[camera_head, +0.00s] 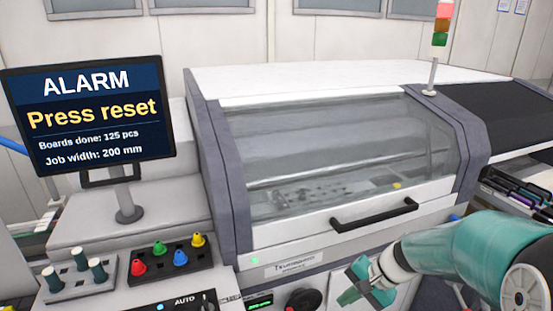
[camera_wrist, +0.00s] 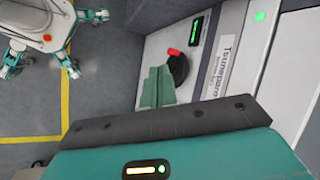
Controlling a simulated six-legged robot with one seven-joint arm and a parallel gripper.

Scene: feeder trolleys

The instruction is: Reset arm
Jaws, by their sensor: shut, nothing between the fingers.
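My teal arm reaches in from the lower right of the head view. My gripper (camera_head: 364,281) is in front of the machine's lower front panel, below the black door handle (camera_head: 374,215). In the wrist view its teal fingers (camera_wrist: 156,87) are together with nothing between them. Beside them in that view is a black rotary knob (camera_wrist: 178,70) with a red part. The knob also shows in the head view (camera_head: 303,300), left of my gripper and apart from it in the picture. Whether the fingers touch the panel is unclear.
A screen (camera_head: 92,112) reads "ALARM, Press reset". The machine's glass cover (camera_head: 335,150) is down. Coloured nozzles stand in a black holder (camera_head: 170,262), with grey-green ones in a grey holder (camera_head: 78,280). A feeder rack (camera_head: 515,190) is at right. Floor (camera_wrist: 100,100) lies open beside the machine.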

